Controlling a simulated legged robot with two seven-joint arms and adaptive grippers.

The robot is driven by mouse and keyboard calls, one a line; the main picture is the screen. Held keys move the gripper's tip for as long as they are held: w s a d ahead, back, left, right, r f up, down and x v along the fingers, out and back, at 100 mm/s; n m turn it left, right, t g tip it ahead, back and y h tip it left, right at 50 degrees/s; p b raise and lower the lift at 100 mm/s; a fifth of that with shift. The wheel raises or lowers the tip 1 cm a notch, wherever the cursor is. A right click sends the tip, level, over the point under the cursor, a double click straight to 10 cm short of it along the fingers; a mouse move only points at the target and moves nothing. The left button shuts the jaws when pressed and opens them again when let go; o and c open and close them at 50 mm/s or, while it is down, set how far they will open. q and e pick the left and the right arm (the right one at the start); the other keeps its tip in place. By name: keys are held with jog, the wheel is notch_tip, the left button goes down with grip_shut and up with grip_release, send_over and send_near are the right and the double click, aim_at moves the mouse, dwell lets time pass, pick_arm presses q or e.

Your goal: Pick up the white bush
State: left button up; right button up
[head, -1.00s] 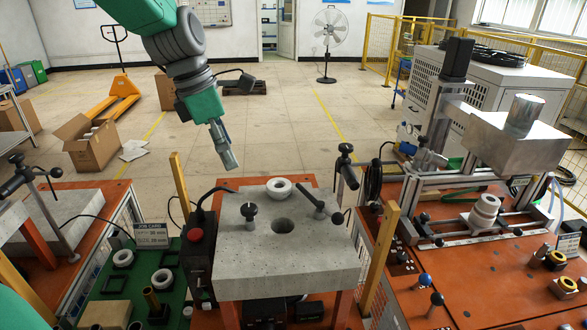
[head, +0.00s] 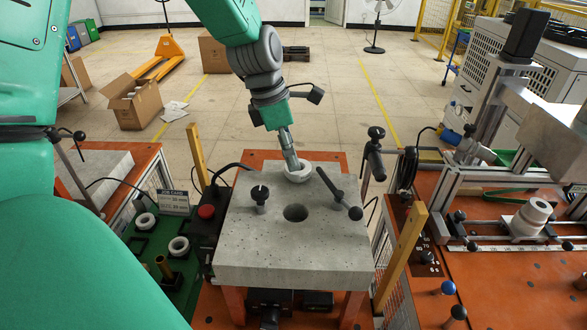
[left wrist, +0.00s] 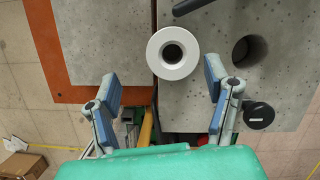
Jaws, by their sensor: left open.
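The white bush (head: 299,176) is a thick white ring lying flat at the far edge of the grey concrete block (head: 245,250). In the left wrist view the bush (left wrist: 190,55) shows its dark round bore. My left gripper (head: 293,168) points down at the bush in the head view. In the left wrist view the left gripper (left wrist: 162,74) is open, with one blue-grey finger on each side. The bush sits just beyond the fingertips, nearer the right finger. Nothing is held. Contact cannot be told. My right gripper is not in view.
The block has a round hole (head: 295,213), a black knob (head: 260,194) and a black-handled clamp bar (head: 335,187). Other white rings (head: 179,246) lie on the green board (head: 150,240) at left. A machine with a white stepped part (head: 530,217) stands at right.

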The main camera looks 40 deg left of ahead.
aim_at(304, 169)
pick_arm(q)
jog(key=d+f, duration=0.1)
jog(key=d, duration=0.1)
jog(key=d+f, duration=0.1)
jog(key=shift+d+f+p, duration=0.3)
jog(key=shift+d, duration=0.05)
jog(key=shift+w+d+f, duration=0.1)
jog(key=shift+d+f, duration=0.05)
jog(key=shift+f, duration=0.15)
jog(key=shift+w+f, duration=0.15)
jog(key=a, duration=0.3)
jog(key=shift+f, duration=0.3)
jog(key=c, duration=0.7)
jog(key=shift+s+a, duration=0.15)
jog(key=shift+s, duration=0.05)
jog(key=c, duration=0.7)
jog(key=shift+d, duration=0.3)
jog(key=shift+w+d+r, duration=0.15)
jog(key=shift+d+r, duration=0.7)
jog(key=shift+c, duration=0.7)
notch_tip(304, 169, up, 16)
jog(key=p, duration=0.1)
jog(key=shift+a, duration=0.45)
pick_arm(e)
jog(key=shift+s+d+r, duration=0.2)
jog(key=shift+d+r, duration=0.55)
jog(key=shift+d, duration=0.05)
